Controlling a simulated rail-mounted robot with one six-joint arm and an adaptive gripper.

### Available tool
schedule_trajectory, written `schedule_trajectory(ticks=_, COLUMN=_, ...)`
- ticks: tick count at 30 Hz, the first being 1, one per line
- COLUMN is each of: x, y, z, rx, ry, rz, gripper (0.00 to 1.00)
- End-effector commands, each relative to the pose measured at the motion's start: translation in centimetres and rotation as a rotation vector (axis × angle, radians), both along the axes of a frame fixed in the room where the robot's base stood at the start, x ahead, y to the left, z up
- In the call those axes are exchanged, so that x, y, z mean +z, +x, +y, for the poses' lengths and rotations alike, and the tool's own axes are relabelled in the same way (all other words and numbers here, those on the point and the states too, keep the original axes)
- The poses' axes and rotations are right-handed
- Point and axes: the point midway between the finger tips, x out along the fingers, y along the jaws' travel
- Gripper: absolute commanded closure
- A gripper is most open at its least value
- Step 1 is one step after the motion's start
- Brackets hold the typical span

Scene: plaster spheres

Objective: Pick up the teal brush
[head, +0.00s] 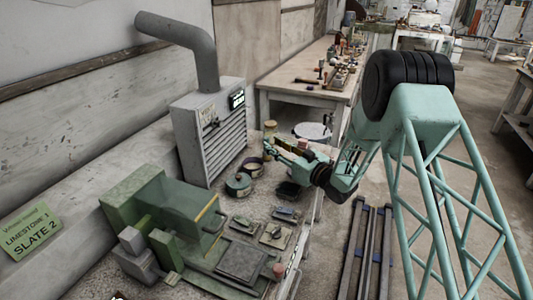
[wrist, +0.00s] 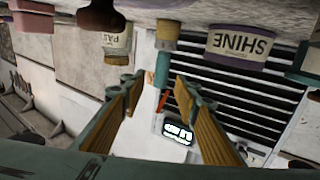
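In the wrist view, which is upside down, the teal brush (wrist: 162,68) appears as a short teal piece against a tan block-like part, with a thin orange-red piece at its other end. It lines up with the gap between the fingertips of my gripper (wrist: 156,82). The two fingers are wide apart with nothing clamped between them. I cannot tell how far the brush lies beyond the tips. In the head view my gripper (head: 274,143) is above the bench beside the grey vented cabinet, and I cannot make out the brush there.
A tub marked SHINE (wrist: 238,45) and a labelled pot (wrist: 116,42) stand on either side of the brush. The grey cabinet (head: 210,130) with a flue pipe is close behind. A green machine (head: 175,215) fills the bench's near part. A dark bin (head: 288,191) sits below my gripper.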

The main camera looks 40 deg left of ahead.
Motion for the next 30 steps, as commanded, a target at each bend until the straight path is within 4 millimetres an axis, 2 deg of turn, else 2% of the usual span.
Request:
schedule_trajectory(ticks=15, x=-0.1, y=0.6, z=4.5, rx=0.001, ry=0.0, rz=0.0, gripper=0.71)
schedule_trajectory(ticks=30, x=0.0, y=0.7, z=4.9, rx=0.0, ry=0.0, rz=0.0, gripper=0.71)
